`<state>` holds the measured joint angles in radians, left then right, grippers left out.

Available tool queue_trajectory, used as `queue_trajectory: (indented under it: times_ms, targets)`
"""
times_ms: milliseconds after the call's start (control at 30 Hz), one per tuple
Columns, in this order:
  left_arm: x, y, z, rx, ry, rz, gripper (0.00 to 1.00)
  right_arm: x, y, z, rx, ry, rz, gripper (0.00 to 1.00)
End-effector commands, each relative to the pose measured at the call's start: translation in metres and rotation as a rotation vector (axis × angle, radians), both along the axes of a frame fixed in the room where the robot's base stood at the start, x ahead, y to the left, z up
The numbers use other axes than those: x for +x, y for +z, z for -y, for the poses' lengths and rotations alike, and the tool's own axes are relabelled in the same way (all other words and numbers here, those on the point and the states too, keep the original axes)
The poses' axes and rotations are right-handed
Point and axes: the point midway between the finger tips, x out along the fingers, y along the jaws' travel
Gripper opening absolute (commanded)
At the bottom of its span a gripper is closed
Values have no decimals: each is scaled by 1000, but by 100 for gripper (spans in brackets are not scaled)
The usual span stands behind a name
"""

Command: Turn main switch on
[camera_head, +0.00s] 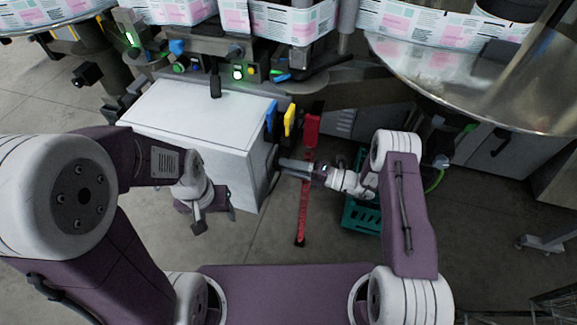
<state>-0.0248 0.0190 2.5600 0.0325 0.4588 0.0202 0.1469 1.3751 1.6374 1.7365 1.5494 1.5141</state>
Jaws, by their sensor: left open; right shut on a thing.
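The white cabinet (195,118) stands in the middle of the view below the machine. My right gripper (281,166) reaches left to the cabinet's right side and is shut on the main switch, a small dark part (272,166) on that side. The fingers cover most of the switch, and its on or off position cannot be told. My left gripper (207,213) hangs open and empty in front of the cabinet, near its lower front.
Blue, yellow and red handles (290,119) stand beside the cabinet's right edge, with a long red strip (304,195) hanging down to the floor. A teal crate (361,216) lies under my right arm. A green-lit button (238,73) shows above the cabinet. A round metal table (460,85) is at the upper right.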

Motion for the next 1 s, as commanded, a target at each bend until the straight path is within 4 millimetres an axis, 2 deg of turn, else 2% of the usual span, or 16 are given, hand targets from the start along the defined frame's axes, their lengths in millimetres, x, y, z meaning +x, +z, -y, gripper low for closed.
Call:
queue_trajectory:
  times_ms: [367,400,433,467,767,867,1000]
  targets:
    - [0,0,0,0,0,0,61,0,-1,0,1,0,-6,0]
    - [0,0,0,0,0,0,61,0,-1,0,1,0,-6,48]
    - [0,0,0,0,0,0,61,0,-1,0,1,0,-5,57]
    - [0,0,0,0,0,0,61,0,-1,0,1,0,-5,59]
    - [0,0,0,0,0,0,61,0,0,2,1,-1,-4,59]
    - [0,1,0,0,0,0,61,-4,0,15,1,-4,-4,59]
    - [0,1,0,0,0,0,61,-13,0,46,1,-7,-4,59]
